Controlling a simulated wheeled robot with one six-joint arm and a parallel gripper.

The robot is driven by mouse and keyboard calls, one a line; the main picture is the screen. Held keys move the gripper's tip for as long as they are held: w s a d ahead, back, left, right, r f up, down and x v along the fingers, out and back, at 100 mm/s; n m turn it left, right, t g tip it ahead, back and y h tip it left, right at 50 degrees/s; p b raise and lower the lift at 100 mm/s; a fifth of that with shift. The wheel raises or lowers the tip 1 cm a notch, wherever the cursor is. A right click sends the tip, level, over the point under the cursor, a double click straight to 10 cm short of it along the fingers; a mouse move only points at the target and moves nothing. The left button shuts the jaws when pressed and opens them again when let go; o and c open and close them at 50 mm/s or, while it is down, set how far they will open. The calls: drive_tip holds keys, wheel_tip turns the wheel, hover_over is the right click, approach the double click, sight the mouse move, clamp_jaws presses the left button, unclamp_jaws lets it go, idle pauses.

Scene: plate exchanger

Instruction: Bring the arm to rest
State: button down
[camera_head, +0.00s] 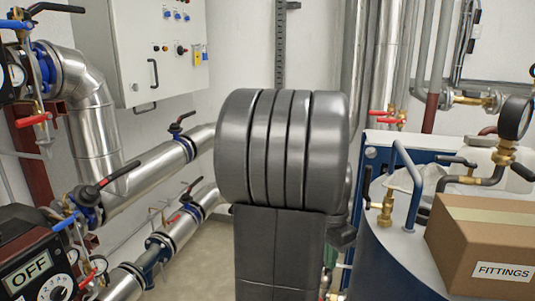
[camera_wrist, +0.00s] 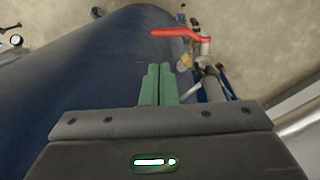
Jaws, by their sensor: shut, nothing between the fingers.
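In the wrist view my gripper (camera_wrist: 158,84) shows its two green fingers side by side and shut, with nothing between them. A red-handled valve (camera_wrist: 185,33) is beyond the fingertips, slightly to the right, apart from them as far as I can tell. In the head view my own dark arm fills the middle and hides what is behind it.
A blue tank (camera_head: 395,260) stands at the right, with a cardboard box (camera_head: 480,235) marked FITTINGS on it and a pressure gauge (camera_head: 515,118) above. Insulated silver pipes (camera_head: 155,185) with valves run along the left. A control cabinet (camera_head: 150,45) hangs behind.

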wheel_tip(320, 180, down, 14)
drive_tip(key=b, duration=0.4)
drive_tip(key=shift+r, duration=0.1)
drive_tip(key=shift+w+a+r+p, duration=0.15)
drive_tip(key=shift+w+r+p, duration=0.05)
drive_tip(key=shift+r+p, duration=0.85)
drive_tip(key=g+h+p, duration=0.1)
drive_tip(key=p, duration=0.1)
drive_tip(key=w+a+r+g+p, duration=0.1)
drive_tip(key=g+p, duration=0.1)
drive_tip(key=shift+w+r+h, duration=0.3)
drive_tip(key=shift+h, duration=0.1)
drive_tip(key=w+b+v, duration=0.1)
drive_tip(key=v, duration=1.3)
drive_tip(key=shift+w+a+f+n+t+y+b, duration=0.15)
drive_tip(key=shift+a+f+n+t+y+b, duration=0.15)
drive_tip(key=shift+a+f, duration=0.3)
drive_tip(key=shift+w+a+f+n+t+y+b, duration=0.2)
drive_tip(key=shift+a+f+n+t, duration=0.2)
drive_tip(key=shift+f, duration=0.4)
drive_tip(key=shift+w+a+f+n+t+y+b, duration=0.25)
drive_tip(key=shift+a+f+n, duration=0.2)
drive_tip(key=shift+f, duration=0.25)
drive_tip(key=shift+s, duration=0.15)
